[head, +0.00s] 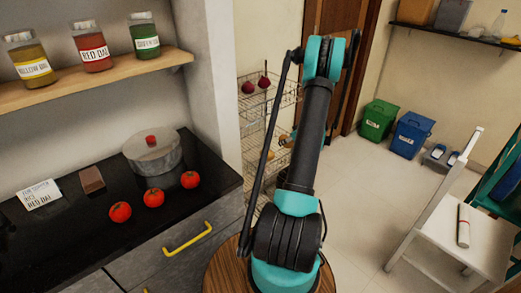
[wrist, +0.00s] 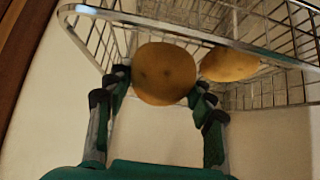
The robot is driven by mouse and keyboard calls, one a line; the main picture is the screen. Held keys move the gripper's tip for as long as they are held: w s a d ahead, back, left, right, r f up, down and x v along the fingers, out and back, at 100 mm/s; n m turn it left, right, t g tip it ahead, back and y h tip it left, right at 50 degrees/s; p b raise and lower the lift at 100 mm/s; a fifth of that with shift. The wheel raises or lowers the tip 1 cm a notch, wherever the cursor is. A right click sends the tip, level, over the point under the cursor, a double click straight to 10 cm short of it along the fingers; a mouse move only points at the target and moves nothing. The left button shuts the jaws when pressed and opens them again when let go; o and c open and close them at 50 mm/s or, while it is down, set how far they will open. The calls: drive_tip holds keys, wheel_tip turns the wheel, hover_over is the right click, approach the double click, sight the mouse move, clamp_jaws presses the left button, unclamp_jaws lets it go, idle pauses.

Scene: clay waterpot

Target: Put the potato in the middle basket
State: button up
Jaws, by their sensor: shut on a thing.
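In the wrist view, my gripper (wrist: 161,84) is shut on a round brown potato (wrist: 163,72), with one finger on each side of it. A second potato (wrist: 230,65) lies just right of it, at the wire basket (wrist: 110,14). The held potato overlaps the basket's rim area in the picture; I cannot tell whether it is inside or just in front. In the head view, the wire rack shows an upper basket (head: 254,102) with dark red round vegetables and a middle basket (head: 252,147) partly behind my arm.
Left is a black counter (head: 80,235) with several tomatoes (head: 154,198) and a lidded pot (head: 153,155). Green (head: 378,120) and blue (head: 411,135) bins stand by the far wall. A white chair (head: 470,240) stands right. The floor between is clear.

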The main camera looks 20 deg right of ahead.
drive_tip(key=shift+w+f, duration=0.2)
drive_tip(key=shift+f, duration=0.55)
drive_tip(key=shift+w+a, duration=0.2)
drive_tip(key=shift+w, duration=0.1)
approach(259, 136)
drive_tip(key=w, duration=0.2)
drive_tip(key=shift+w+a+f, duration=0.15)
drive_tip(key=shift+w+a, duration=0.2)
drive_tip(key=shift+w+a+f, duration=0.1)
drive_tip(key=shift+w+f, duration=0.2)
drive_tip(key=shift+f, duration=0.55)
drive_tip(key=shift+w+a+f, duration=0.15)
drive_tip(key=shift+w+f, duration=0.1)
drive_tip(key=shift+f, duration=0.6)
drive_tip(key=shift+f, duration=0.1)
drive_tip(key=o, duration=1.4)
